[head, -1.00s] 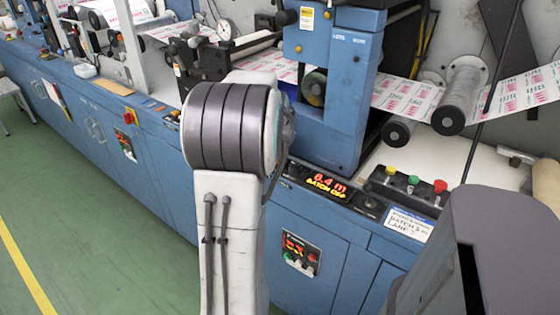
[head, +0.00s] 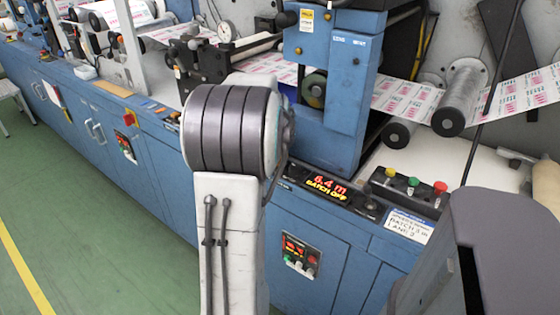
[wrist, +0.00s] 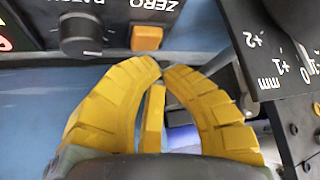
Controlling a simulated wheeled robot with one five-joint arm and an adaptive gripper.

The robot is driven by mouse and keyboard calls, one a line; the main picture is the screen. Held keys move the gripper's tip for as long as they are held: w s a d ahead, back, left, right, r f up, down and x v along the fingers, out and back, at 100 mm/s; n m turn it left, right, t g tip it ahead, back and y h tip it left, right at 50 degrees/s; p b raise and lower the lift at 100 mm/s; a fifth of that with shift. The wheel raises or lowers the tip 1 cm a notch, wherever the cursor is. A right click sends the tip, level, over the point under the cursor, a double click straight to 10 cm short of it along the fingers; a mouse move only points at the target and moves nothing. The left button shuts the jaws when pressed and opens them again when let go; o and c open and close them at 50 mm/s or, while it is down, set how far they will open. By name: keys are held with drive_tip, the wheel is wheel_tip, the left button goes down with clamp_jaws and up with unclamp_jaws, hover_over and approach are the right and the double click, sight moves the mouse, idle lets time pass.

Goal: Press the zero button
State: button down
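The zero button is an orange square button (wrist: 147,38) on a dark panel at the top of the wrist view. The word ZERO stands upside down beside it. My gripper (wrist: 161,69) has yellow ribbed fingers whose tips meet just below the button in the picture. The fingers hold nothing. A small gap shows between the tips and the button; I cannot tell the depth between them. In the head view my own arm hides the gripper and the zero button. The lit display (head: 327,188) reads 6.4 m and BATCH OFF.
A black knob (wrist: 81,34) sits left of the zero button in the wrist view. A dark scale plate (wrist: 280,60) marked in mm is close on the right. In the head view a box with yellow, green and red buttons (head: 413,182) stands right of the display.

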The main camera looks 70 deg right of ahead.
drive_tip(key=shift+f, duration=0.3)
drive_tip(key=shift+f+b, duration=0.15)
drive_tip(key=shift+b, duration=0.3)
drive_tip(key=shift+f+b, duration=0.5)
drive_tip(key=shift+f, duration=0.05)
idle(0.8)
drive_tip(key=shift+r, duration=0.15)
idle(0.3)
drive_tip(key=shift+r+p, duration=0.75)
drive_tip(key=shift+r, duration=0.1)
drive_tip(key=shift+r+p, duration=1.95)
drive_tip(key=shift+r, duration=0.55)
drive_tip(key=shift+a+f, duration=0.1)
